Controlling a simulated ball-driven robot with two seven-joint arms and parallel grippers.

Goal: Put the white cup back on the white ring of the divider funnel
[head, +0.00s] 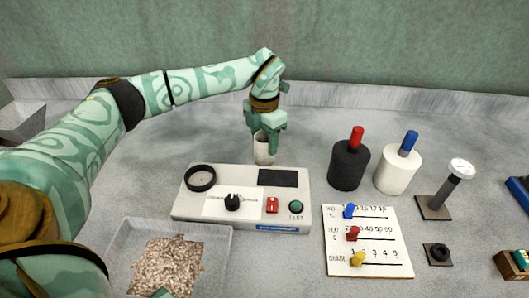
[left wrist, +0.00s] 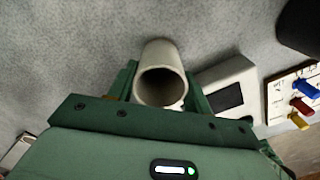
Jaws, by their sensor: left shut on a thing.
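The white cup (head: 264,150) is a pale tube-shaped cup behind the instrument box. My left gripper (head: 267,128) points down and is shut on it. In the left wrist view the cup (left wrist: 158,58) sits between the two green fingers, its round mouth facing the camera. The head view does not clearly show whether its base touches the counter. I cannot make out the divider funnel or its white ring in either view. My right gripper is not recognisable in view.
An instrument box (head: 222,208) with a black ring and knob stands in front of the cup. A grain tray (head: 222,250) is at front left. Black (head: 347,170) and white (head: 396,173) cylinders, a slider board (head: 335,266) and a post (head: 445,190) stand right. The counter behind is clear.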

